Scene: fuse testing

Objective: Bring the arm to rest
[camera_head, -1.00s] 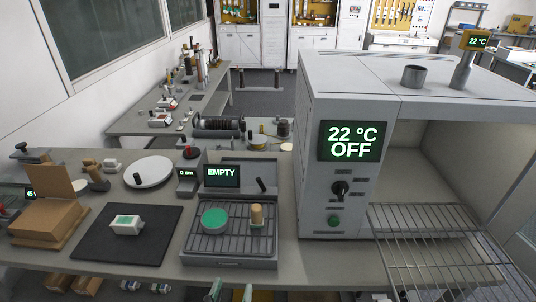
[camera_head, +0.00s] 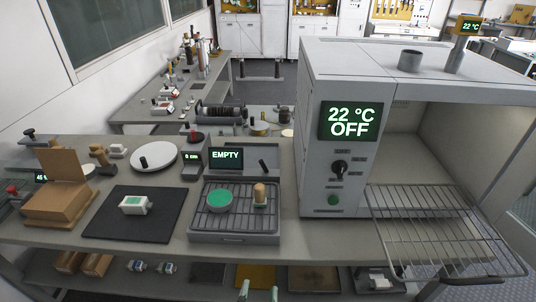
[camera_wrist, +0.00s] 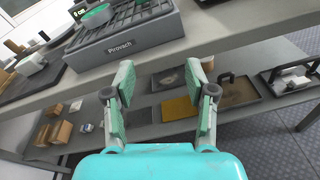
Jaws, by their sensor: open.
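My gripper (camera_wrist: 160,95) is open and empty in the wrist view, its two green-padded fingers wide apart in front of the bench. In the head view only the tips of my gripper (camera_head: 258,291) show at the bottom edge, below the bench top. The grey tester tray (camera_head: 232,239) lies above and beyond it on the bench, apart from the fingers. A green-topped round piece (camera_head: 219,199) and a tan cylinder (camera_head: 260,193) sit on the tray's rack.
An oven (camera_head: 347,180) reading 22 °C OFF stands at right, open, with a wire rack (camera_head: 440,225) sticking out. A black mat (camera_head: 125,228) with a small white block (camera_head: 136,205) lies at left. A lower shelf (camera_wrist: 150,130) holds trays and boxes.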

